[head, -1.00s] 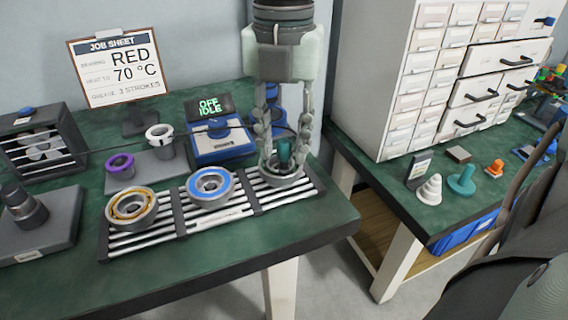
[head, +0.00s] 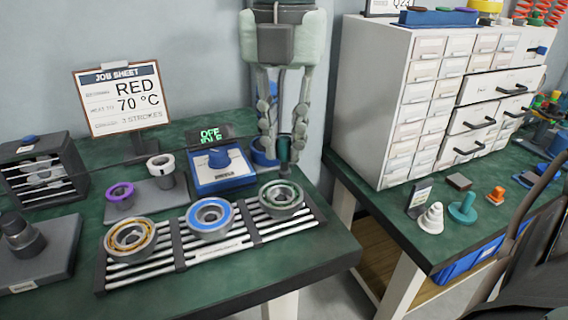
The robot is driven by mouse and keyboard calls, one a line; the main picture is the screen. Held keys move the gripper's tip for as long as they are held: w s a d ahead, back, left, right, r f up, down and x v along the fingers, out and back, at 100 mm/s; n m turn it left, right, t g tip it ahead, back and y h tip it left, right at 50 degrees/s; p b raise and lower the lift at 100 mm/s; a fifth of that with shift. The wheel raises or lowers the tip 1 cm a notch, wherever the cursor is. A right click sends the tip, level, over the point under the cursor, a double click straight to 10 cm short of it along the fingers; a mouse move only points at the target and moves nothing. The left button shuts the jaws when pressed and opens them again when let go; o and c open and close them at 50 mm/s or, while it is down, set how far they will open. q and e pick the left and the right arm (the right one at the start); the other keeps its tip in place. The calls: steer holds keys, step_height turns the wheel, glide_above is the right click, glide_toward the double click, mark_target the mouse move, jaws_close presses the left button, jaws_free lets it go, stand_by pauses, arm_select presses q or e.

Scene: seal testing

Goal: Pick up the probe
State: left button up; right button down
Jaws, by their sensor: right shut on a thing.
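The probe (head: 284,148) is a small dark teal cylinder. My right gripper (head: 283,162) comes down from the top of the head view, with its fingers on either side of the probe, shut on it. It holds the probe upright, just above and behind the green-ringed bearing (head: 281,211) at the right end of the slatted rack. The probe's lower tip is small and hard to make out.
The slatted rack (head: 233,243) also carries a blue-ringed bearing (head: 193,216) and an orange-ringed bearing (head: 109,248). A blue device (head: 228,178) with an "OFF IDLE" display stands behind it. A job sheet (head: 118,97) and a white drawer cabinet (head: 398,50) stand further back.

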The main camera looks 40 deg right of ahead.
step_height(320, 180, up, 12)
steer(key=r, duration=0.1)
step_height(320, 180, up, 8)
steer(key=r+p, duration=0.1)
glide_above(283, 139)
arm_select(q)
steer(key=shift+s+f, duration=0.2)
steer(key=shift+f, duration=0.65)
steer(key=shift+s+f, duration=0.2)
steer(key=shift+f, duration=0.6)
arm_select(e)
steer(key=shift+d+r, duration=0.1)
steer(key=shift+r, duration=0.2)
arm_select(q)
steer(key=shift+a, duration=0.1)
